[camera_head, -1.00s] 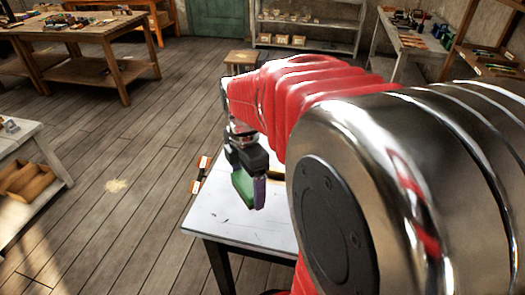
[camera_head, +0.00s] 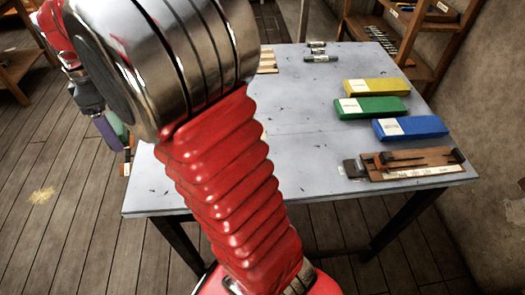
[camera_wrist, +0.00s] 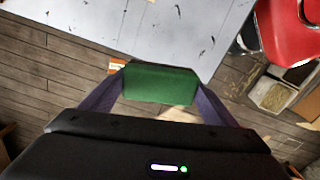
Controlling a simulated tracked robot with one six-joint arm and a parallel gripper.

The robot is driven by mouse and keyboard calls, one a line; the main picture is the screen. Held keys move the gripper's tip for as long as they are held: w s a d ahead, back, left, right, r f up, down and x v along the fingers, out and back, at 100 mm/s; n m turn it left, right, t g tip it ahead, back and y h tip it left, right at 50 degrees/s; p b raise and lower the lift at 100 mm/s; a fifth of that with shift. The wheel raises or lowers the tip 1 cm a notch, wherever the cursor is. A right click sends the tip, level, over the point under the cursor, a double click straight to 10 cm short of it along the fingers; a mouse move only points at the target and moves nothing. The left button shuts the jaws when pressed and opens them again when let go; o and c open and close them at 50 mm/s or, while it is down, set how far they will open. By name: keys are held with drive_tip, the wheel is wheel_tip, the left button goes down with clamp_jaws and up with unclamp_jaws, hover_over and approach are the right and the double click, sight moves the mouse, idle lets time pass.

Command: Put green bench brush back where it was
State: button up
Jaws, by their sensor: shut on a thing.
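My gripper (camera_wrist: 160,100) is shut on a green block-shaped thing, which I take for the green bench brush (camera_wrist: 160,84). It sits between the two purple fingers in the wrist view; no bristles can be made out. In the head view my gripper (camera_head: 112,132) is at the far left, beside the pale table (camera_head: 290,150) and over the floor, and only a sliver of the green thing (camera_head: 119,127) shows. Part of it is hidden by the fingers.
On the table's right side lie a yellow block (camera_head: 376,87), another green block (camera_head: 371,107) and a blue block (camera_head: 410,127), each with a white label. A wooden tool (camera_head: 413,163) lies at the right front edge. The table's middle is bare. A wall stands at right.

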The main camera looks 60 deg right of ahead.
drive_tip(key=w+a+r+m, duration=0.1)
drive_tip(key=w+a+m, duration=0.5)
drive_tip(key=w+a, duration=0.3)
drive_tip(key=w, duration=0.4)
drive_tip(key=shift+a+r+m, duration=0.15)
drive_tip(key=shift+a+m, duration=0.15)
drive_tip(key=shift+a, duration=0.1)
drive_tip(key=shift+d, duration=0.1)
